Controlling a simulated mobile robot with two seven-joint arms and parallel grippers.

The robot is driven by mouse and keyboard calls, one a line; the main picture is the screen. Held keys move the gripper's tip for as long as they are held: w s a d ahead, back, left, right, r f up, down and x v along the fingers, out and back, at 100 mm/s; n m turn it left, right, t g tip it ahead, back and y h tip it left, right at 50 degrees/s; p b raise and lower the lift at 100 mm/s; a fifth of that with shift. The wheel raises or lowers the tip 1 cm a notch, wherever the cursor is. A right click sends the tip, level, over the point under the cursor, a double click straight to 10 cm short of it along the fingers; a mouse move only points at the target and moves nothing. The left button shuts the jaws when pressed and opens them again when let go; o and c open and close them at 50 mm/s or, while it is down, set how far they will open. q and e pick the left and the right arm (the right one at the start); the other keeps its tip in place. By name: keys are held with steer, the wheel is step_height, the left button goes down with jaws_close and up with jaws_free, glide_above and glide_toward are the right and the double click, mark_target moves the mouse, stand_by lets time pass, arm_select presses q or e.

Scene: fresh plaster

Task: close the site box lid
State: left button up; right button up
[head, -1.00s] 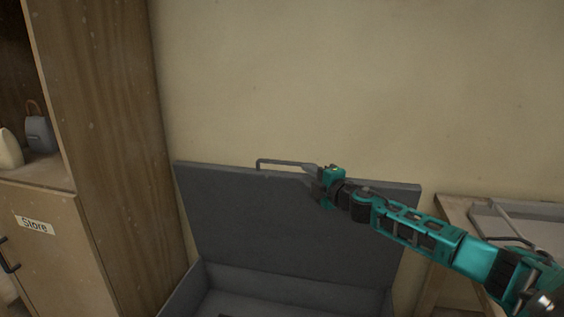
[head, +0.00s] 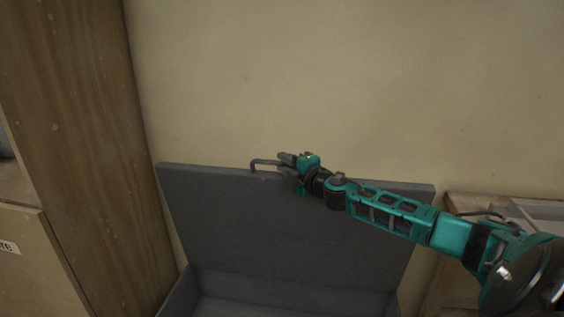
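The grey site box (head: 240,304) stands against the wall at the bottom of the head view. Its lid (head: 270,225) is up, its inner face towards me. A thin grey bar handle (head: 257,164) stands at the lid's top edge. My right gripper (head: 283,164) comes in from the right and is at the handle's right part. Its two fingers look apart, one above and one below the bar. I cannot tell whether they touch it. The handle's right end is hidden by the gripper. My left gripper is not in view.
A tall wooden cabinet (head: 75,150) stands close on the left of the box. A wooden table (head: 462,205) with a grey tray-like thing (head: 540,208) is on the right, partly behind my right arm. The wall above the lid is bare.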

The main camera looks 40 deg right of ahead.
jaws_close()
stand_by(0.4)
steer(key=shift+a, duration=0.1)
